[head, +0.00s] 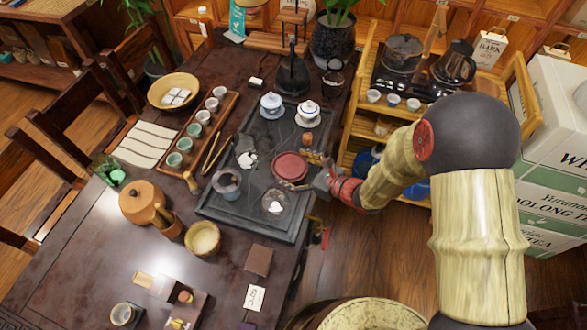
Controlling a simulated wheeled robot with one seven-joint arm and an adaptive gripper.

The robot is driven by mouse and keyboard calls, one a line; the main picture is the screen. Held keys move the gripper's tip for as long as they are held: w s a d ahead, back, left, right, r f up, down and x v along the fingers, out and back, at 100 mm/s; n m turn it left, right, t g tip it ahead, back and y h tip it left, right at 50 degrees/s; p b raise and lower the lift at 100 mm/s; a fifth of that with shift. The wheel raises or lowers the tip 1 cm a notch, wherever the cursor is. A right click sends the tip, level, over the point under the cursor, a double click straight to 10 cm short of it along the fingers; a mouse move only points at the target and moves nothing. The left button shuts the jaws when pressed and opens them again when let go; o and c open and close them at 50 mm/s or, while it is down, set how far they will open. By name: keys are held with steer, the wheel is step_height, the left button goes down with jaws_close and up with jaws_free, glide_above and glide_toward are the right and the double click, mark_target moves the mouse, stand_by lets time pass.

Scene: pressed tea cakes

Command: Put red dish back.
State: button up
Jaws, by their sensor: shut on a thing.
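The red dish (290,166) is a small round dish over the right part of the dark tea tray (228,200). My gripper (311,180) reaches in from the right and is shut on the dish's right edge. The dish looks roughly level. I cannot tell whether it touches the tray or is held slightly above it. The fingertips are small and partly hidden against the dark tray.
A blue-and-white lidded cup (271,105) and a white lidded pot (307,114) stand behind the dish. A small brown figure (307,139) is close behind it. Glass vessels (227,183) stand in front. A wooden cup rack (199,133) lies left.

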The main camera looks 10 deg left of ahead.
steer(key=shift+f, duration=0.15)
steer(key=o, duration=1.4)
steer(key=shift+c, duration=0.2)
steer(key=shift+o, duration=0.3)
steer(key=shift+d+r, duration=0.2)
steer(key=shift+r, duration=0.1)
steer(key=p+v, duration=0.3)
steer(key=v, duration=0.8)
steer(key=shift+s+d, duration=0.2)
